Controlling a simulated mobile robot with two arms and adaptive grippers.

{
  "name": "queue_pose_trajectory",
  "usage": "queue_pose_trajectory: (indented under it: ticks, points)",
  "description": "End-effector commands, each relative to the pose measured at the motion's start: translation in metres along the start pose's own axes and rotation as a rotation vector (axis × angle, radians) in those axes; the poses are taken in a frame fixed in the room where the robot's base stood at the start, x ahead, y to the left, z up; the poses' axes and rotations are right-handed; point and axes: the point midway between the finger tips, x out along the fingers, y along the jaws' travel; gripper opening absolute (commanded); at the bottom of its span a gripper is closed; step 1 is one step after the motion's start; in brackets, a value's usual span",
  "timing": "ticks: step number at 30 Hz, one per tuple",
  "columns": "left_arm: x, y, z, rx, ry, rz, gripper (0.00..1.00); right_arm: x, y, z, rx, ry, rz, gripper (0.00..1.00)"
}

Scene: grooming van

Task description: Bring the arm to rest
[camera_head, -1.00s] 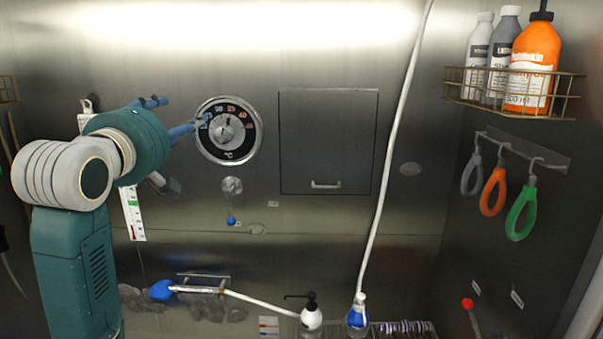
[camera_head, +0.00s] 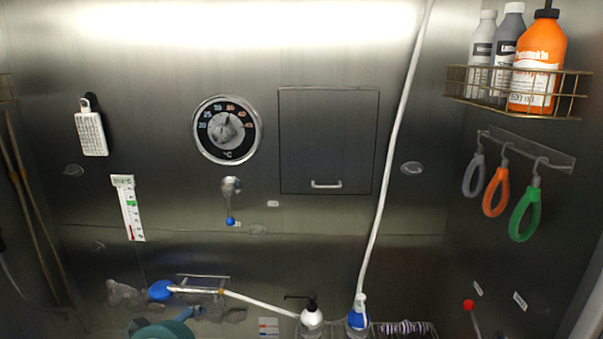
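My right gripper is not in view.
A wire shelf (camera_head: 560,112) holds bottles at upper right, above hanging loops (camera_head: 524,214). The wall around the dial is unobstructed.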

Motion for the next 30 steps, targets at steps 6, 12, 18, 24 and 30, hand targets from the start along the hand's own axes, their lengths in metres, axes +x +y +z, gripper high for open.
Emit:
queue_pose_trajectory:
  ticks: [6, 12, 18, 24, 30]
  points:
    - [-0.019, -0.062, 0.148, 0.253, -0.253, -0.084, 0.6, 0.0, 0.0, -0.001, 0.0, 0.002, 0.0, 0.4]
    - [-0.051, -0.095, 0.228, 0.409, -0.412, -0.099, 0.6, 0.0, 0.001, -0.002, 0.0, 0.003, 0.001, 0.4]
    - [-0.085, -0.118, 0.283, 0.521, -0.54, -0.096, 0.6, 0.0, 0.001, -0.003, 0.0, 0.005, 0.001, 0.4]
    - [-0.079, -0.136, 0.326, 0.576, -0.61, -0.09, 0.6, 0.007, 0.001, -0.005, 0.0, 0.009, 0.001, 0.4]
    - [-0.032, -0.155, 0.368, 0.575, -0.632, -0.092, 0.6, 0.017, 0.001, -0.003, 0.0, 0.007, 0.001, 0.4]
